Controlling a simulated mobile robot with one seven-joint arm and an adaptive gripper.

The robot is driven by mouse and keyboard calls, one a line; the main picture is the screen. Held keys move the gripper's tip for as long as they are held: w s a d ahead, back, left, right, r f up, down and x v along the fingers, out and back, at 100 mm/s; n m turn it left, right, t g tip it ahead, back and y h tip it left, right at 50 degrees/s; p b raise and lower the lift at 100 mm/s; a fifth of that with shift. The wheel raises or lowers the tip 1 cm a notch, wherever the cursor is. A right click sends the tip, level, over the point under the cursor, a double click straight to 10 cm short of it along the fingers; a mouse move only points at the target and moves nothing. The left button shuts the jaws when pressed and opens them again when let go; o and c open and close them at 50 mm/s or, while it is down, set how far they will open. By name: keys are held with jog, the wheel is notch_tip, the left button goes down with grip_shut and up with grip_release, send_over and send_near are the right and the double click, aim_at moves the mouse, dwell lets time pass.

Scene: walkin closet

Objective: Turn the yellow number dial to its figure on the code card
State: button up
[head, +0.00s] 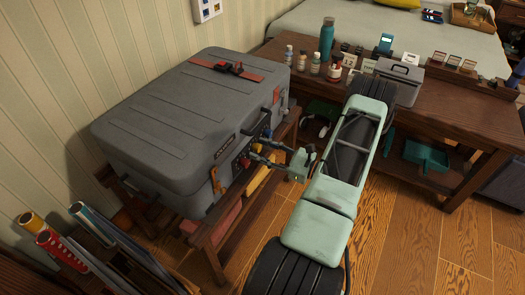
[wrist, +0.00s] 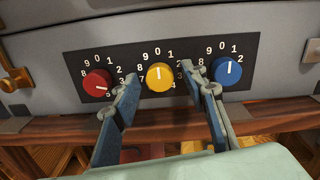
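The yellow dial (wrist: 160,77) is in the middle of a dark panel (wrist: 190,56) on the grey case (head: 185,120). Its white mark points up, about at 0. My gripper (wrist: 159,80) is open, with one finger on each side of the yellow dial; I cannot tell whether they touch it. In the head view my gripper (head: 250,151) reaches the case's front, and the dial is hard to make out.
A red dial (wrist: 97,83) is left of the yellow one and a blue dial (wrist: 227,70) is right, close to my fingers. The case stands on a low wooden rack (head: 210,245). A wooden bench (head: 465,115) holds bottles, small cards and a grey box (head: 398,82).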

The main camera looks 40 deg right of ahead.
grip_shut()
dwell(0.3)
jog(key=shift+m, duration=0.3)
jog(key=m, duration=0.2)
jog(key=shift+m, duration=0.4)
jog(key=shift+m+p, duration=0.5)
jog(key=shift+m, duration=1.3)
grip_release()
